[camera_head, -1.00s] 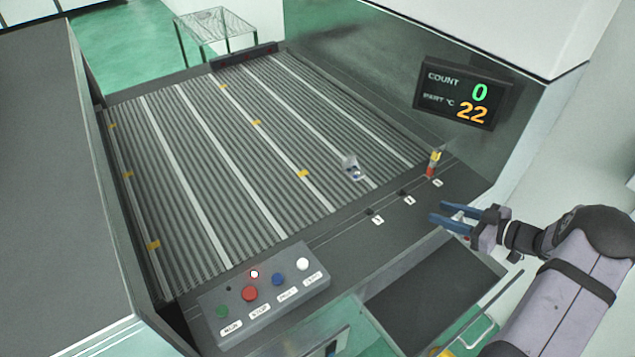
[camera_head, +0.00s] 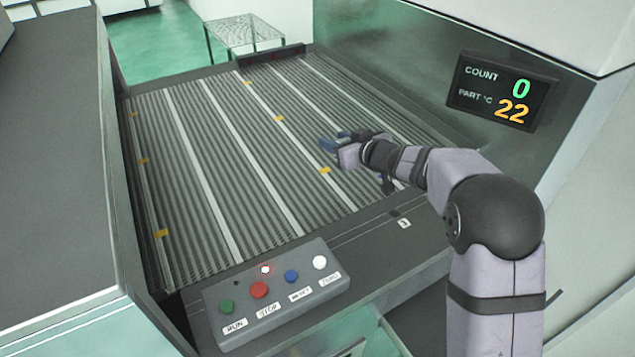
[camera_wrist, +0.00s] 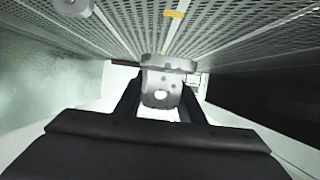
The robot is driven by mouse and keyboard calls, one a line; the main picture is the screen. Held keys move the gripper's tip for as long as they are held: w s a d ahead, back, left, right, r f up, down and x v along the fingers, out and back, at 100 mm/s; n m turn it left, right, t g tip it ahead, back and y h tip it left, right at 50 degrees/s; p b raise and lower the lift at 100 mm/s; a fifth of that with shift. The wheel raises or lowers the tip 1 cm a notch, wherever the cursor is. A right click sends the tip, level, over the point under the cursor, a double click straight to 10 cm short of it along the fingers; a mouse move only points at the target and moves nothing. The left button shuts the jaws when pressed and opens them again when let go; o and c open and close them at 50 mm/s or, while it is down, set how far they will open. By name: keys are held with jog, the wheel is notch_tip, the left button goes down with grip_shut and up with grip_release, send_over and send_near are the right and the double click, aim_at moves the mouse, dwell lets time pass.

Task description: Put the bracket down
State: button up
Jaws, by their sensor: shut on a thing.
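The bracket (camera_wrist: 162,88) is a small grey metal piece with a flat flange, a round hole and darker spots. In the wrist view it sits between the two dark fingers of my gripper (camera_wrist: 160,103), which is shut on it. The bracket cannot be made out there. Whether it touches the belt or hangs above it I cannot tell.
A button box (camera_head: 275,292) stands at the belt's front edge. A display (camera_head: 502,92) reads COUNT 0 and 22. Yellow marks (camera_head: 325,170) lie along the belt, whose left and middle lanes are clear. A grey rounded part (camera_wrist: 72,5) shows at the wrist view's top edge.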

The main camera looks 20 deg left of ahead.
aim_at(326, 178)
jog(key=shift+s+a+f, duration=0.15)
jog(key=shift+a+f, duration=0.2)
jog(key=shift+f, duration=1.2)
jog(key=shift+s+a+f, duration=0.1)
jog(key=shift+a+f, duration=0.25)
jog(key=shift+f, duration=1.2)
jog(key=shift+s+a+f, duration=0.15)
jog(key=shift+a+f, duration=0.2)
jog(key=shift+f, duration=1.2)
jog(key=shift+f, duration=0.1)
jog(key=shift+f+b, duration=0.15)
jog(key=shift+b, duration=0.2)
jog(key=o, duration=1.1)
